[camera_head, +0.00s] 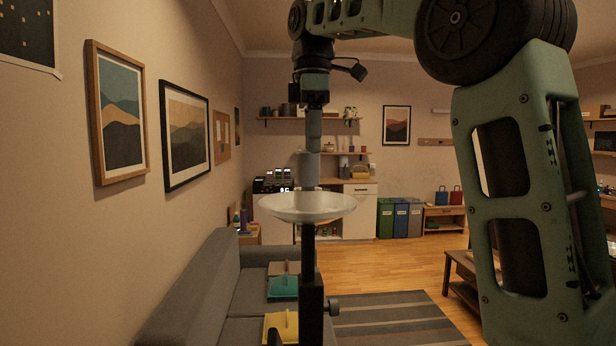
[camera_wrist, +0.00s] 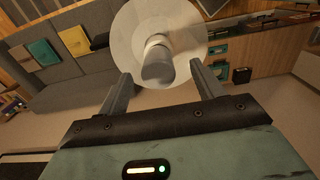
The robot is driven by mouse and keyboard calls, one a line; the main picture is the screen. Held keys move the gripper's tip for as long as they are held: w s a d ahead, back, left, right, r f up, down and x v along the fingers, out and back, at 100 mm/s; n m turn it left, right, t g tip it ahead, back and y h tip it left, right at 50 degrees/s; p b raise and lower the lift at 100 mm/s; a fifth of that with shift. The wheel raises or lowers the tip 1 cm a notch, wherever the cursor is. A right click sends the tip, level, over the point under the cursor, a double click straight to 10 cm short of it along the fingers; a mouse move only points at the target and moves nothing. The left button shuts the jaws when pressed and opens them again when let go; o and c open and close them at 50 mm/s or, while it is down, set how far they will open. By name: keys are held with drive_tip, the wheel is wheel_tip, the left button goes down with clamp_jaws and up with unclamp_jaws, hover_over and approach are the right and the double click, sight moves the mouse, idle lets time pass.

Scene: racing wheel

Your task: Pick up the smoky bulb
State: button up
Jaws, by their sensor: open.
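The smoky bulb (camera_head: 307,172) is a grey cylinder standing upright at the centre of a pale, shallow dish-shaped lamp shade (camera_head: 283,208) on a dark pole. In the wrist view the bulb (camera_wrist: 158,67) points toward the camera, with a whiter part behind it and the round shade (camera_wrist: 128,35) around it. My gripper (camera_head: 314,148) points down from above the bulb in the head view. In the wrist view my gripper (camera_wrist: 160,70) is open, its two fingers spread on either side of the bulb with gaps. Whether the fingertips overlap the bulb in height is hard to tell.
A grey sofa (camera_head: 232,300) with teal and yellow dustpan-like items (camera_head: 281,287) lies lower left, near the lamp pole (camera_head: 311,270). A framed-picture wall runs along the left. A striped rug (camera_head: 390,320) and open wooden floor (camera_head: 400,265) lie to the right.

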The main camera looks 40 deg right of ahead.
sight(309, 182)
drive_tip(key=shift+w+a+f+p, duration=0.1)
drive_tip(key=shift+f+p, duration=0.1)
drive_tip(key=shift+f, duration=0.8)
drive_tip(key=shift+w+a+f+p, duration=0.1)
drive_tip(key=shift+w+f+p, duration=0.1)
drive_tip(key=shift+f, duration=0.75)
drive_tip(key=shift+w+f+p, duration=0.1)
drive_tip(key=shift+f+p, duration=0.1)
drive_tip(key=shift+f, duration=0.8)
drive_tip(key=c, duration=1.1)
